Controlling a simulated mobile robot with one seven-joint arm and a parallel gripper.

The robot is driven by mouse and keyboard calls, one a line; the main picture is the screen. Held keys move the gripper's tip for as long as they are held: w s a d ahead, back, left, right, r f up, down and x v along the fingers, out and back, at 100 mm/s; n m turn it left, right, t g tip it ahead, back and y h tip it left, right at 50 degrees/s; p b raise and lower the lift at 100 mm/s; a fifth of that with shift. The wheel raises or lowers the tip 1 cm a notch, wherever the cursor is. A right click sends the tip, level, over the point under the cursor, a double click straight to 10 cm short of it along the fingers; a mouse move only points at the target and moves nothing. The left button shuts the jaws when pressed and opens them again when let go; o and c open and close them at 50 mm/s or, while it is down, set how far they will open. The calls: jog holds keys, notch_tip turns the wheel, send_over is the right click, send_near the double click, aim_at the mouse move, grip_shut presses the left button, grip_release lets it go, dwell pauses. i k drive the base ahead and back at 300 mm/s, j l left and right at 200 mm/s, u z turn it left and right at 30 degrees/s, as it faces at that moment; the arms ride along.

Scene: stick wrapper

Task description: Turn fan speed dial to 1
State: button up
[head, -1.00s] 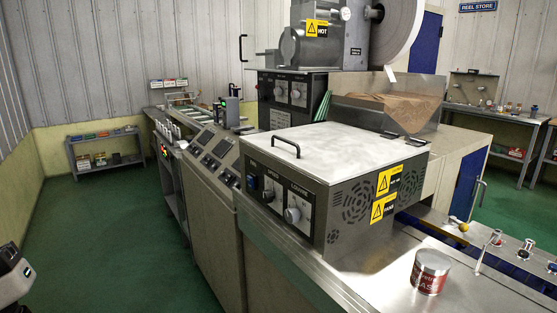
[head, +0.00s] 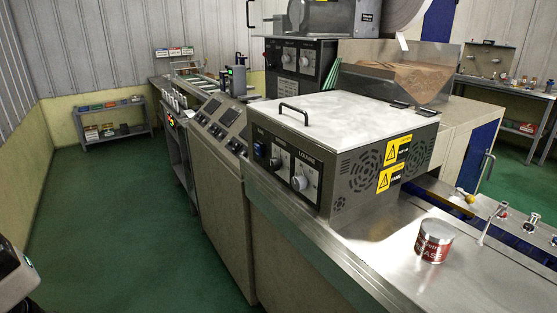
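The control panel on the front of the metal box with a white lid (head: 325,118) faces me near the middle of the head view. It has a dark blue switch (head: 259,150) at left, a middle dial (head: 275,163) and a larger grey dial (head: 299,183) at right. The small labels are hard to read; the middle dial seems to be the speed one, and its setting is too small to tell. A part of my arm shows at the lower left edge, well apart from the panel. My gripper's fingertips are not visible.
A red-labelled can (head: 434,241) stands on the steel counter (head: 375,245) right of the box. A sloping console (head: 222,118) adjoins the box on the left. Green floor (head: 125,215) is clear at left, up to a low shelf (head: 112,122).

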aim_at(274, 165)
jog(key=i+j+u, duration=0.1)
jog(key=u, duration=0.25)
jog(key=i+u, duration=0.55)
jog(key=u, duration=0.15)
